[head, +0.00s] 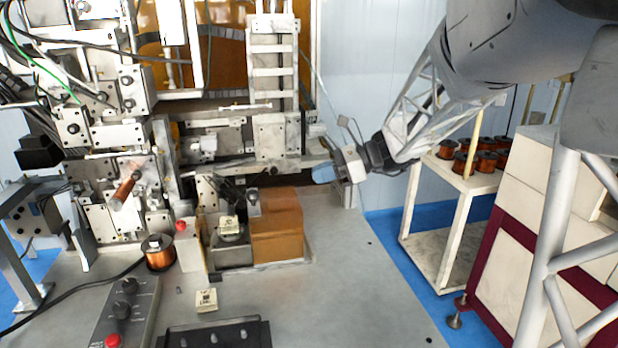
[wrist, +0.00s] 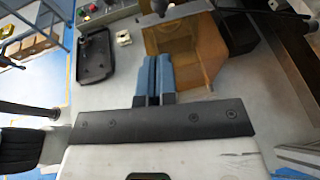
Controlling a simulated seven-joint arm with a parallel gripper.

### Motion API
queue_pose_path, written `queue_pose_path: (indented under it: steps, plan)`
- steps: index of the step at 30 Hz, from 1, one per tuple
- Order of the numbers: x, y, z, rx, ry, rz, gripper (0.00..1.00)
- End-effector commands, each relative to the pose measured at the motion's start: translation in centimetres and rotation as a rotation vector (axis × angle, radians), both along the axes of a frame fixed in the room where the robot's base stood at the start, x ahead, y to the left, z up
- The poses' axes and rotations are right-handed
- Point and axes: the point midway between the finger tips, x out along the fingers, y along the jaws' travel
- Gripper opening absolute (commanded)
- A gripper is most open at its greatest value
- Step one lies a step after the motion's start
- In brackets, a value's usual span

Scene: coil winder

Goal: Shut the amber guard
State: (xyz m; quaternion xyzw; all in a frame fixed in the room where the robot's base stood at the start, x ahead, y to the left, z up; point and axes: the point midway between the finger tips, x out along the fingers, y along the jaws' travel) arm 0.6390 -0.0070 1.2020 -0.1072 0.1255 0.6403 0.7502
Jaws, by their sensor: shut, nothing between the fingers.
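My gripper (head: 324,173) is up and to the right of the guard in the head view. Its blue fingers (wrist: 157,72) are shut together and empty. In the wrist view they overlap the guard's near left side; I cannot tell whether they touch it. The fingers hide part of the guard.
A copper coil (head: 159,252), a control box (head: 126,312) and a black tray (head: 215,335) stand on the bed's left and front. The winder's metal frame (head: 275,100) rises behind the guard. A cart with coils (head: 450,190) stands right. The bed right of the guard is clear.

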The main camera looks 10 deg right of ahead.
Motion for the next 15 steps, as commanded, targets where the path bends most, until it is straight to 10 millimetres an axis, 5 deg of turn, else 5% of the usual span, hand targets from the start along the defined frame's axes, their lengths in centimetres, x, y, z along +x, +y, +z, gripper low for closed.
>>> queue_pose_path:
  steps: [15]
  plan:
    - [0.8, 5.1, -1.8, 0.000, 0.001, 0.003, 0.00]
